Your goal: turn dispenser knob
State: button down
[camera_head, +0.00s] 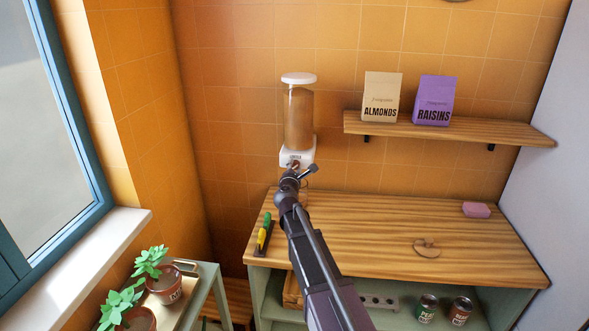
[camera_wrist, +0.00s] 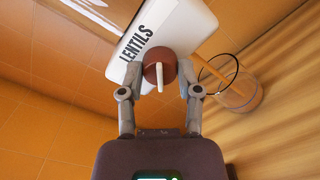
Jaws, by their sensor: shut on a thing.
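The dispenser (camera_head: 298,120) is on the orange tiled wall, with a white lid, a clear body of brown contents and a white base. In the wrist view its white base (camera_wrist: 165,28) reads LENTILS and appears tilted. The round red-brown knob (camera_wrist: 152,76) with a white pointer sits on the base's front. My gripper (camera_wrist: 160,80) has one finger on each side of the knob and is shut on it. In the head view my gripper (camera_head: 297,171) is at the dispenser's base and mostly hides the knob.
A clear round vessel (camera_wrist: 246,97) with a dark rim shows below the dispenser; a tan strip shows between them. The wooden counter (camera_head: 375,215) holds a pink block (camera_head: 476,209) at right. A shelf (camera_head: 400,127) carries almond and raisin bags. Potted plants (camera_head: 165,288) stand lower left.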

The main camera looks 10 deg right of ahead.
jog(key=m, duration=0.3)
jog(key=shift+w+m, duration=0.1)
jog(key=shift+m, duration=0.3)
jog(key=m, duration=0.4)
dwell(0.3)
jog(key=shift+c, duration=1.4)
grip_release()
jog(key=v, duration=1.2)
dwell(0.6)
